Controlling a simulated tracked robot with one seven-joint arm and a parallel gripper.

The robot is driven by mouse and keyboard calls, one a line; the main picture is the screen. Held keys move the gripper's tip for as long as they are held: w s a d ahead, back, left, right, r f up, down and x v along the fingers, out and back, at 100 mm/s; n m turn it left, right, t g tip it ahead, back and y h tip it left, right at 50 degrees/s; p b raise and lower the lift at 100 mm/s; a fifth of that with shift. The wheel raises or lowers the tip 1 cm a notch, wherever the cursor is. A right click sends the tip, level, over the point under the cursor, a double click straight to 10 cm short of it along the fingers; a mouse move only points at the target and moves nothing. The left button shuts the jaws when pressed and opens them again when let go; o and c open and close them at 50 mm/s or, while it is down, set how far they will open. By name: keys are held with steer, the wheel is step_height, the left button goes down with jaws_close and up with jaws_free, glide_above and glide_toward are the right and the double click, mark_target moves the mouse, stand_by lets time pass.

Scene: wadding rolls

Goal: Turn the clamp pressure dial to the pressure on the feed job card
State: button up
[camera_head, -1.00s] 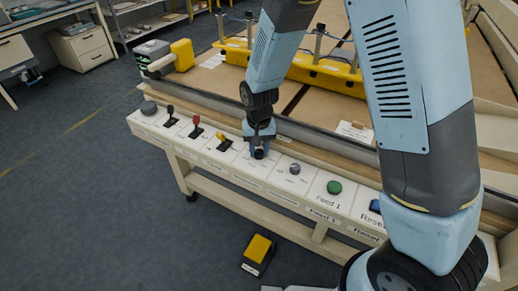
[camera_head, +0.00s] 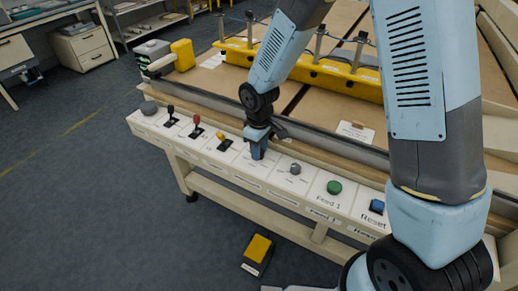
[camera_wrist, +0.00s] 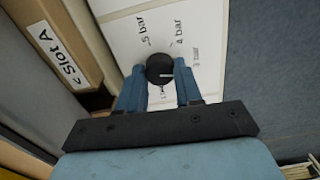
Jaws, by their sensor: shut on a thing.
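The clamp pressure dial (camera_wrist: 158,62) is a round black knob on a white panel in the wrist view. Printed marks around it include "4 bar" and "3 bar"; others are partly hidden or hard to read. A short white line on the knob points to the right in that view. My gripper (camera_wrist: 159,71) is shut on the dial, one blue finger on each side. In the head view my gripper (camera_head: 257,153) reaches down to the panel and hides the dial. A small white card (camera_head: 355,131) lies on the machine bed; its text is too small to read.
Along the panel stand black, red (camera_head: 195,133) and yellow (camera_head: 220,141) levers on the left. A grey knob (camera_head: 295,169), green button (camera_head: 334,187) and blue button (camera_head: 377,206) stand on the right. A "Slot A" label (camera_wrist: 57,53) sits beside the panel.

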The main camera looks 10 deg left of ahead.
steer(key=shift+n, duration=1.2)
steer(key=o, duration=1)
steer(key=shift+o, duration=0.2)
step_height(320, 180, up, 14)
steer(key=shift+f, duration=0.15)
steer(key=shift+w, duration=0.1)
